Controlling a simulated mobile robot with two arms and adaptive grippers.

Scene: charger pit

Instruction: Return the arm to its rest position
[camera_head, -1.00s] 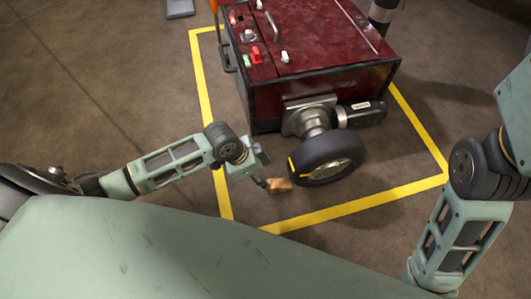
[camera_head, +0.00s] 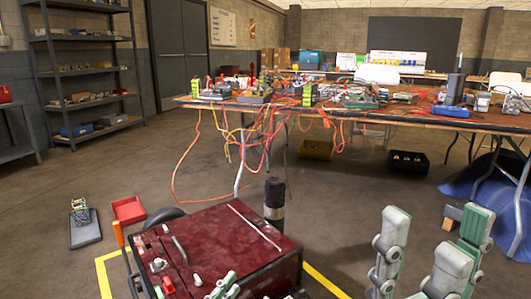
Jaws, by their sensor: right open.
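My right gripper (camera_head: 437,214) is at the lower right of the head view, close to the camera. Its two pale green fingers point up and stand well apart, with nothing between them. The rest of my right arm is below the picture. A small pale green part, which looks like the tip of my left gripper (camera_head: 226,286), shows at the bottom edge in front of the dark red machine (camera_head: 215,235). Whether it is open or holds anything cannot be seen.
A long table (camera_head: 400,116) with tangled cables and devices stands behind the machine. A red tray (camera_head: 128,210) and a grey flat object (camera_head: 85,228) lie on the floor at left. Shelves (camera_head: 85,75) stand at the far left. Yellow floor tape (camera_head: 103,275) borders the machine.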

